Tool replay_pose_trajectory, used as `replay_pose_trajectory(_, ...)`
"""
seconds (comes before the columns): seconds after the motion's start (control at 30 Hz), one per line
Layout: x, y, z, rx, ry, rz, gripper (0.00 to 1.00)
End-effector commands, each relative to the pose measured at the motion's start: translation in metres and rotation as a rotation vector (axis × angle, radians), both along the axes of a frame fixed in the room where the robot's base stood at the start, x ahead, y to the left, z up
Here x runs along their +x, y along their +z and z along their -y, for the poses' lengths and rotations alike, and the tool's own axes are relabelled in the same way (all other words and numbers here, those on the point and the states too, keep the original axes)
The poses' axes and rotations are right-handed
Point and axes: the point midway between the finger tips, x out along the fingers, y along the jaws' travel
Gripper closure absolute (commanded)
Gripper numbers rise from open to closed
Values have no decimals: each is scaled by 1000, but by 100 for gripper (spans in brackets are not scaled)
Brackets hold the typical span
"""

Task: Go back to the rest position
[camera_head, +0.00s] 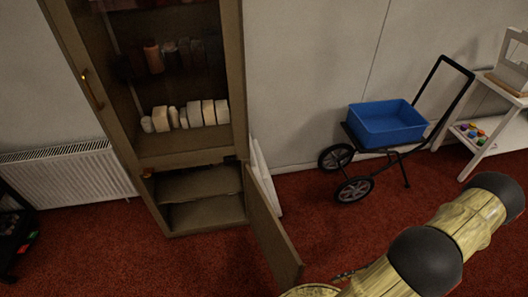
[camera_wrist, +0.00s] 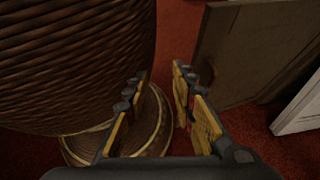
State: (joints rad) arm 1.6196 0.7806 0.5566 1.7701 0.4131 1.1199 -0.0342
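My gripper (camera_wrist: 159,74) is open in the wrist view, with two yellow-and-black fingers apart and nothing between them. It points past an open brown door panel (camera_wrist: 255,50) at the right, and does not visibly touch it. In the head view my arm reaches in from the lower right, and the gripper itself is hidden or out of frame at the bottom edge. The low cabinet door (camera_head: 272,230) stands swung open there, close to my arm. The tall wooden cabinet (camera_head: 194,157) shows empty lower shelves.
White objects (camera_head: 190,115) line a cabinet shelf. A black cart (camera_head: 405,165) with a blue bin (camera_head: 387,127) stands right of centre. A white table (camera_head: 492,125) is at the far right and a radiator (camera_head: 70,175) at the left. Red carpet (camera_head: 150,265) is clear in front.

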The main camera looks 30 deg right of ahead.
Motion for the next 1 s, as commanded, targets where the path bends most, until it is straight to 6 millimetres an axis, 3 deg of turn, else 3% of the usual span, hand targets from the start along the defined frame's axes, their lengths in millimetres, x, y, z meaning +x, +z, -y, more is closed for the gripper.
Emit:
replay_pose_trajectory(0.23,19,63,21,-196,243,-32,74)
replay_pose_trajectory(0.5,49,130,28,-410,493,-30,74)
replay_pose_trajectory(0.77,85,195,20,-625,721,6,74)
replay_pose_trajectory(1.0,118,254,-1,-823,916,73,74)
